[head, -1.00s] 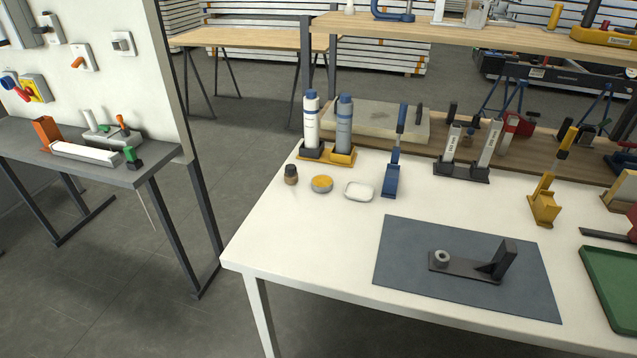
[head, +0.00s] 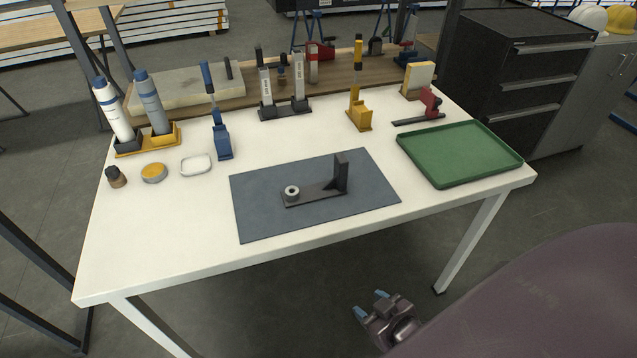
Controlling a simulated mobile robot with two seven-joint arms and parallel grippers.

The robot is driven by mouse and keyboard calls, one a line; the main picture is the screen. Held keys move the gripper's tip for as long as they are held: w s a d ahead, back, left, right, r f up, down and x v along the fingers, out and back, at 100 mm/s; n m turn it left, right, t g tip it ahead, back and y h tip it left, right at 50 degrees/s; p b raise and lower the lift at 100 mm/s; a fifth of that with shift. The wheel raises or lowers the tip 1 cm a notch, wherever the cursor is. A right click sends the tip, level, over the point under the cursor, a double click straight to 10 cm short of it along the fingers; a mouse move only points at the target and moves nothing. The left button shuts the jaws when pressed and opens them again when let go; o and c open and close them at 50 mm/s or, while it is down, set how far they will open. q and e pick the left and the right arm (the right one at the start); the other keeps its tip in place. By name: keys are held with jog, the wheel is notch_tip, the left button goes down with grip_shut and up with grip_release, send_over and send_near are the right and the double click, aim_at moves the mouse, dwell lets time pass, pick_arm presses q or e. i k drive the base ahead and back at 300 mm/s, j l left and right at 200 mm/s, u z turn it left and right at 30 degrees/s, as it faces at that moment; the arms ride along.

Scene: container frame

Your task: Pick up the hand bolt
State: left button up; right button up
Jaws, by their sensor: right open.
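I cannot make out for certain which thing is the hand bolt. A dark bracket (head: 318,193) with an upright plate lies on a blue-grey mat (head: 262,218) on the white table. A pale round collar (head: 292,191) sits at the bracket's left end. A small dark-brown cylinder (head: 116,177) stands at the table's left side. My right gripper (head: 370,303) is open and empty, below and in front of the table's front edge, apart from everything on the table. My left gripper is not in view.
A green tray (head: 463,147) lies empty at the right. The table's front strip is clear.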

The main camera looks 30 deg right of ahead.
aim_at(113, 173)
jog(key=i+j+z, duration=0.4)
jog(key=j, duration=0.25)
jog(key=j+z, duration=0.4)
jog(key=j, duration=0.25)
jog(key=i+j+z, duration=0.15)
jog(key=j+z, duration=0.25)
jog(key=j, duration=0.35)
jog(key=j+z, duration=0.4)
jog(key=j, duration=0.35)
